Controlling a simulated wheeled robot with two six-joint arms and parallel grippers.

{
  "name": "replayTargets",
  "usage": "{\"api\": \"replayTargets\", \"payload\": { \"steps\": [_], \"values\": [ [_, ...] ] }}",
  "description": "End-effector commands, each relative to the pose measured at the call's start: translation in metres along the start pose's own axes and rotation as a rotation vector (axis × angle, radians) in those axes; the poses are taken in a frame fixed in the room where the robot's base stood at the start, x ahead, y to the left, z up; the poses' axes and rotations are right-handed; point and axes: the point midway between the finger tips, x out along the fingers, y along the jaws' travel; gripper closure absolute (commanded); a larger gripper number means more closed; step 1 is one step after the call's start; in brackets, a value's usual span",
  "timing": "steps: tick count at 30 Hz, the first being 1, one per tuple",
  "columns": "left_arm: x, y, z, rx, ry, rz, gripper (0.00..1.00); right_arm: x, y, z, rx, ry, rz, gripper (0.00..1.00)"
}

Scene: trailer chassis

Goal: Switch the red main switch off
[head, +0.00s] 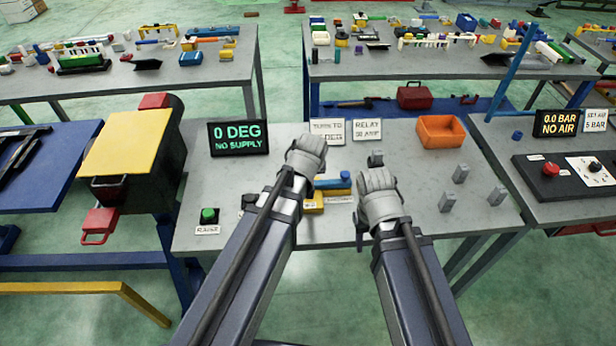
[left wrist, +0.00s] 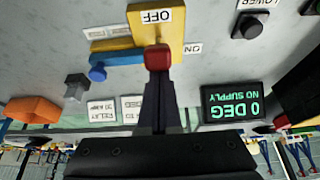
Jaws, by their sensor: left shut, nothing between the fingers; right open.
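Which label the handle points to is unclear. My right gripper (head: 380,193) is open over the table, right of the base.
A display (head: 239,137) reads "0 DEG NO SUPPLY". A blue bar (head: 333,183) lies beside the base. A green button (head: 208,215) is at the left, an orange bin (head: 441,131) at the back right, and several grey blocks (head: 461,173) at the right.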

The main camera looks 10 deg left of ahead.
Motion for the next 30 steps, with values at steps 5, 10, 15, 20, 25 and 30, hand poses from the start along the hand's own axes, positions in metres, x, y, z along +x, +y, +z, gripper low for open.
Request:
{"api": "replayTargets", "payload": {
  "steps": [5, 10, 15, 20, 25, 30],
  "values": [
    [-0.001, 0.000, 0.010, -0.002, -0.022, 0.003, 1.00, 0.002, 0.000, 0.000, 0.000, 0.000, 0.000, 0.50],
    [-0.001, 0.000, 0.011, -0.001, -0.022, 0.003, 1.00, 0.002, 0.000, 0.000, 0.000, 0.000, 0.000, 0.50],
    [-0.001, 0.000, 0.011, -0.001, -0.022, 0.003, 1.00, 0.002, 0.000, 0.000, 0.000, 0.000, 0.000, 0.50],
    [-0.002, 0.001, 0.003, -0.001, -0.019, 0.003, 1.00, -0.002, 0.000, 0.000, 0.000, 0.000, 0.000, 0.50],
    [-0.003, 0.002, -0.019, 0.000, -0.010, 0.004, 1.00, -0.011, 0.001, 0.001, 0.000, 0.000, 0.000, 0.50],
    [-0.020, 0.001, -0.033, 0.003, 0.000, 0.004, 1.00, -0.032, 0.003, 0.002, 0.001, 0.000, 0.000, 0.50]
  ]
}}
